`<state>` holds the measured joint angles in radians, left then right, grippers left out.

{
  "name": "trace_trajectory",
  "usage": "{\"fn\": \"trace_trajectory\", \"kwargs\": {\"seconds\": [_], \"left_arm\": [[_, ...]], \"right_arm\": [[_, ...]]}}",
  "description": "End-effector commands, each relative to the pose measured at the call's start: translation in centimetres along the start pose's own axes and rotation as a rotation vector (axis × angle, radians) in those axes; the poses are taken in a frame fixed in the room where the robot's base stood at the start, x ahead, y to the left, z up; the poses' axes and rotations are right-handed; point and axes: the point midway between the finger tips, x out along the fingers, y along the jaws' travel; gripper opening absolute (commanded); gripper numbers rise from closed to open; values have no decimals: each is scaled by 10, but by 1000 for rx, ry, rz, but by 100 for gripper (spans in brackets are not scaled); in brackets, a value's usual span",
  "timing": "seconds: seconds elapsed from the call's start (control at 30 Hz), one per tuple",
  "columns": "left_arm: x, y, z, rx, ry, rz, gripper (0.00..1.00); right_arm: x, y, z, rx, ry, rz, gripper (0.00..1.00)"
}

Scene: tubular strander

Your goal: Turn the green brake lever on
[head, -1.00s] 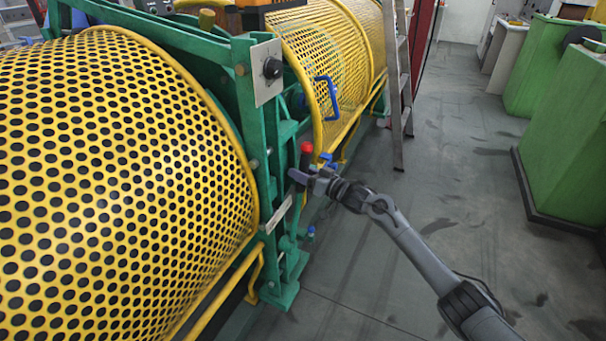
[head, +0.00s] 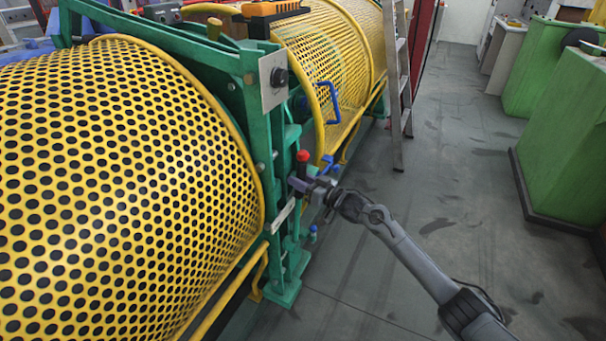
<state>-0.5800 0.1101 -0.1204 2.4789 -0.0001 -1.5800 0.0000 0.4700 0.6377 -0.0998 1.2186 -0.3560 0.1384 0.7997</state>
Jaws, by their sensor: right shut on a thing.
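The brake lever (head: 302,169) shows as a dark upright shaft with a red ball knob (head: 302,156) on top. It stands at the right side of the green frame (head: 262,160), between the two yellow perforated guards. My right gripper (head: 301,184) comes in from the lower right and is shut on the lever below the red knob. Its jaws hide the lower part of the shaft and part of the grip. My left gripper is not in view.
A blue handle (head: 328,101) is on the far yellow guard (head: 335,45). A ladder (head: 397,90) stands beyond. The grey floor (head: 430,180) to the right is clear.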

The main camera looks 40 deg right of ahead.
Motion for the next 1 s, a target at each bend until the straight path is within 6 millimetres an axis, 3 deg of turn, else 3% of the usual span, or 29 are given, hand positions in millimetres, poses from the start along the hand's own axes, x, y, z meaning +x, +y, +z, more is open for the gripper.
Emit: {"fn": "trace_trajectory", "kwargs": {"seconds": [0.03, 0.2, 0.5, 0.7, 1.0], "left_arm": [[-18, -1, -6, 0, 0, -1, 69], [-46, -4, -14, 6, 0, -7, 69], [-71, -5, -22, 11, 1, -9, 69], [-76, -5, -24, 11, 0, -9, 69], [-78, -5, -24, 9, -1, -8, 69]], "right_arm": [[-1, -13, -12, -33, 12, -12, 0], [-8, -48, -9, -165, 40, -23, 0], [-20, -103, 11, -382, 87, -37, 0], [-26, -125, 23, -477, 108, -41, 0], [-28, -137, 32, -534, 118, -43, 0]]}}
